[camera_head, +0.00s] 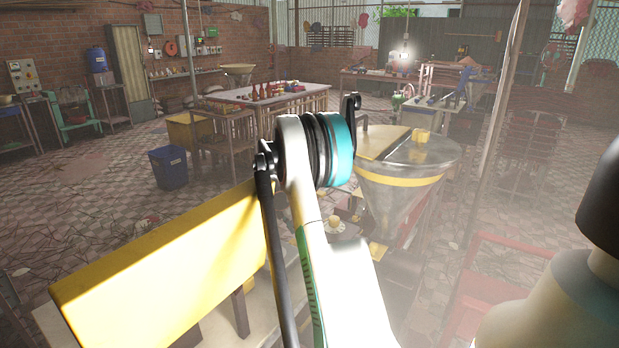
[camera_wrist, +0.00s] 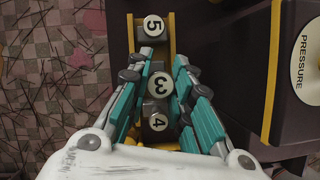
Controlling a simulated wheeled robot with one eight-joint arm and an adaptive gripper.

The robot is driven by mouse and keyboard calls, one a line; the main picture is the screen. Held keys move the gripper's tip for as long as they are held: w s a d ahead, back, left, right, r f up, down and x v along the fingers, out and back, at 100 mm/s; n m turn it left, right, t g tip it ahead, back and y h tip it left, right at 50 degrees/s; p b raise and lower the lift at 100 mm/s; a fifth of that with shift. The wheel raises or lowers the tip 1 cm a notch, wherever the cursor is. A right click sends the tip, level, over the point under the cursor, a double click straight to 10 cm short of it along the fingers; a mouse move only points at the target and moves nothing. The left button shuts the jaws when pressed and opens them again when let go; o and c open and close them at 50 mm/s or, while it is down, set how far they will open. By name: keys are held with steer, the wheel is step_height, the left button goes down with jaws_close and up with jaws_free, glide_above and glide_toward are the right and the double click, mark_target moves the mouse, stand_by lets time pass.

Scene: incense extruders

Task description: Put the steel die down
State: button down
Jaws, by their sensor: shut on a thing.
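In the wrist view my gripper (camera_wrist: 163,66) points down over a narrow yellow-edged rack, with its teal fingers on either side of a steel die marked 3 (camera_wrist: 161,85). The fingers are shut on this die. Another die, marked 5 (camera_wrist: 153,27), sits in the rack (camera_wrist: 269,75) beyond the fingertips. A die marked 4 (camera_wrist: 158,123) shows between the fingers, nearer my wrist. The underside of die 3 is hidden, so I cannot tell whether it touches the rack. In the head view my arm hides the gripper and the held die.
A dark machine panel labelled PRESSURE (camera_wrist: 306,60) stands right of the rack in the wrist view. In the head view a large clear hopper (camera_head: 400,205) stands close right of my arm. A blue bin (camera_head: 168,168) and a cluttered table (camera_head: 235,96) stand farther back.

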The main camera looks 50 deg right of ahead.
steer(key=shift+f+b, duration=0.7)
steer(key=shift+f, duration=1.4)
steer(key=shift+f, duration=0.1)
steer(key=shift+f, duration=0.15)
steer(key=c, duration=1.4)
jaws_free()
steer(key=shift+c, duration=0.2)
steer(key=p+v, duration=0.3)
steer(key=v, duration=0.5)
steer(key=shift+s, duration=0.1)
